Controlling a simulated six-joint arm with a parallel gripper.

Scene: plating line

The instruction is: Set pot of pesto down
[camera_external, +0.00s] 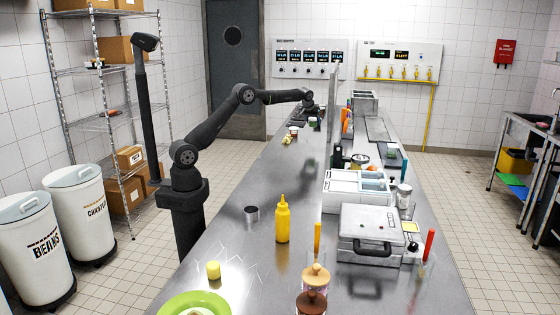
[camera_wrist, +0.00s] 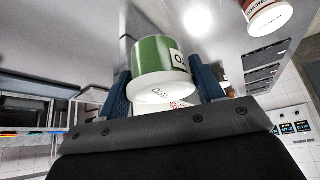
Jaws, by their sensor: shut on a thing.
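The pot of pesto (camera_wrist: 165,55) is a green tub with a white label and a pale end, seen in the wrist view. My gripper (camera_wrist: 163,82) has its two blue fingers on either side of it and is shut on it. In the external view my gripper (camera_external: 309,107) is at the far end of the long steel counter (camera_external: 262,185). The pot is small there and hard to make out. I cannot tell from these views how far the pot is above the counter.
A white tub with a red label (camera_wrist: 268,14) is at the upper right in the wrist view. Small tubs (camera_external: 293,131) stand near my gripper. Bare steel lies between.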

